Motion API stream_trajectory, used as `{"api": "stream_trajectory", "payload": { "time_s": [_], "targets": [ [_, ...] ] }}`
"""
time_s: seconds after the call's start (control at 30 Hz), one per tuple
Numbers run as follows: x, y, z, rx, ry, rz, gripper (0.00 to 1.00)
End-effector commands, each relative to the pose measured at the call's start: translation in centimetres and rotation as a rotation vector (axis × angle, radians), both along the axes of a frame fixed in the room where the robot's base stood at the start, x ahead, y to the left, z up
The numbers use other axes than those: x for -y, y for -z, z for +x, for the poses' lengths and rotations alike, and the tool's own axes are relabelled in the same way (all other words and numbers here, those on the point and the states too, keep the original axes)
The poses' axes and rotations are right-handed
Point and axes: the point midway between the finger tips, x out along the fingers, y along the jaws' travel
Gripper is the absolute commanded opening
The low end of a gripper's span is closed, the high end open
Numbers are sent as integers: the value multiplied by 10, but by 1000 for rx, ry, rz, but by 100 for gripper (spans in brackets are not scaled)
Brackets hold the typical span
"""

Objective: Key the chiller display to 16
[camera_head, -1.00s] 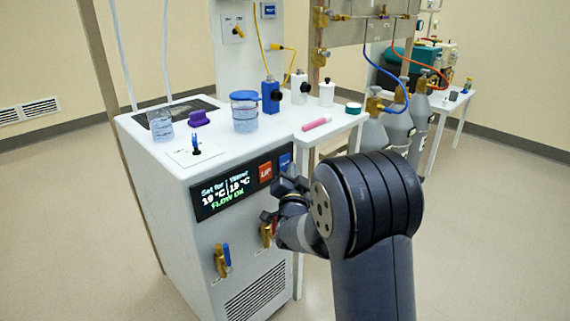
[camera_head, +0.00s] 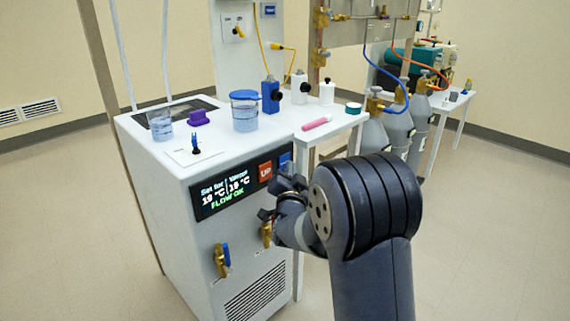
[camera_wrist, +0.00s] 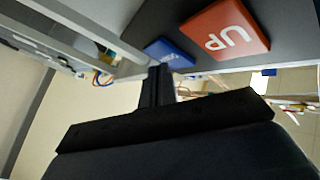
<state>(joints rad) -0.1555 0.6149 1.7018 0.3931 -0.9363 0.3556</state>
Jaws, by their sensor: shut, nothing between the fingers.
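The chiller (camera_head: 170,225) is a white cabinet with a black display (camera_head: 225,190) on its front. The display shows a set value and a water value, both seeming to read 19 °C though the digits are blurred, with FLOW OK below. A red UP button (camera_head: 265,171) sits right of the display; it also shows in the wrist view (camera_wrist: 226,30). A blue button (camera_head: 285,160) is beside it, its label unreadable in the wrist view (camera_wrist: 169,53). My gripper (camera_head: 286,180) is shut and empty. Its fingertips (camera_wrist: 160,70) are close to the blue button; I cannot tell whether they touch.
Brass valves (camera_head: 221,260) stick out below the display. A lidded beaker (camera_head: 244,115), an open beaker (camera_head: 161,126) and a purple item (camera_head: 198,118) stand on top. A side table (camera_head: 340,122) holds a pink tube (camera_head: 317,123). The floor on the right is clear.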

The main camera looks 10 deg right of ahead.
Motion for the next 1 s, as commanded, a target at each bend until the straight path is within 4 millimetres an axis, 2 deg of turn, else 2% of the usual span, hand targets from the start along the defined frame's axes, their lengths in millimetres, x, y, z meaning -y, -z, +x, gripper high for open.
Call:
{"api": "stream_trajectory", "payload": {
  "time_s": [1.0],
  "targets": [
    [-4,0,5,0,0,-1,0]
  ]
}}
